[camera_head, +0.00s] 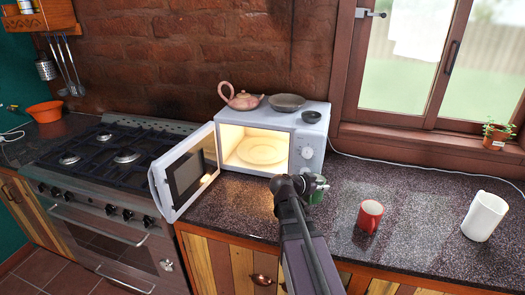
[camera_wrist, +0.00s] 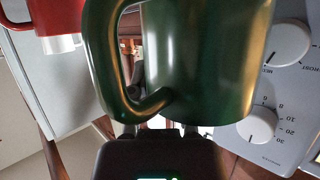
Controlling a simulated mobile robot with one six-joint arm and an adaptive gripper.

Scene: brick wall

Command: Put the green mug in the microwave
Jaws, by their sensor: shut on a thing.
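The green mug (camera_wrist: 215,60) fills much of the wrist view, very close to the camera, with its handle (camera_wrist: 125,95) at its left. My gripper (camera_wrist: 158,128) is shut on it. In the head view my gripper (camera_head: 300,184) is in front of the microwave's lower right corner, and only part of the green mug (camera_head: 317,193) shows beside it. The microwave (camera_head: 308,148) stands on the counter with its door (camera_head: 184,172) swung wide open to the left. Its lit inside holds a round plate (camera_head: 262,151) and nothing else visible.
A teapot (camera_head: 240,98), a grey dish (camera_head: 287,102) and a small dark bowl (camera_head: 311,117) sit on top of the microwave. The stove (camera_head: 110,160) is left of the door.

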